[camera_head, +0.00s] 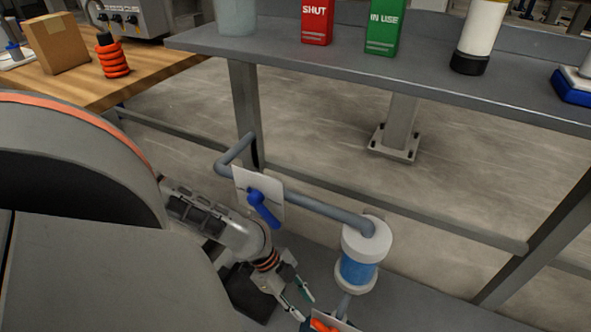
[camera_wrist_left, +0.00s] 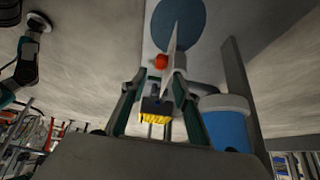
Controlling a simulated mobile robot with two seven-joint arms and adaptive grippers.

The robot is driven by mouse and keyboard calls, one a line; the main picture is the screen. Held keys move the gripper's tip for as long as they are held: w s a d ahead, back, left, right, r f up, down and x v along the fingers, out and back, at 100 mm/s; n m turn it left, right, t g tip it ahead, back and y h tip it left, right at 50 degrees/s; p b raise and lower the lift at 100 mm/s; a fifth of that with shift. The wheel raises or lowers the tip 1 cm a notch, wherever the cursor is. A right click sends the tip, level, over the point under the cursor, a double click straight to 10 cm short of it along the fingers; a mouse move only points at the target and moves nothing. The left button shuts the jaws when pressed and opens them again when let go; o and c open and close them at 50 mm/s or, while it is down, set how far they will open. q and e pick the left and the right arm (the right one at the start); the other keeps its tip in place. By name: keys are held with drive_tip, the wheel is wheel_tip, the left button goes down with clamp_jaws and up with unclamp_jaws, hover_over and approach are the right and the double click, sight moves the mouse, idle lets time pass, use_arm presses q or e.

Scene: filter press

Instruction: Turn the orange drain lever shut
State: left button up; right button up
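The orange drain lever (camera_head: 326,325) shows only in part at the bottom edge of the head view, in front of a white plate. A small orange end (camera_wrist_left: 161,61) shows in the left wrist view, beside a thin pale plate seen edge-on. My left gripper (camera_head: 304,306) is just left of the lever in the head view. Its fingers (camera_wrist_left: 158,105) are spread apart in the left wrist view, with the orange end beyond them. I see no contact with the lever. A yellow and black piece shows between the fingers; I cannot tell what it is. My right gripper is not seen.
A blue lever (camera_head: 263,207) on a white plate sits on the grey pipe (camera_head: 325,208) above. A white and blue cylinder (camera_head: 359,262) stands right of my gripper. A grey shelf (camera_head: 420,84) holds a red SHUT box (camera_head: 317,22) and a green IN USE box (camera_head: 384,28).

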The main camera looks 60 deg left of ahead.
use_arm(q)
drive_tip(key=shift+v, duration=1.9)
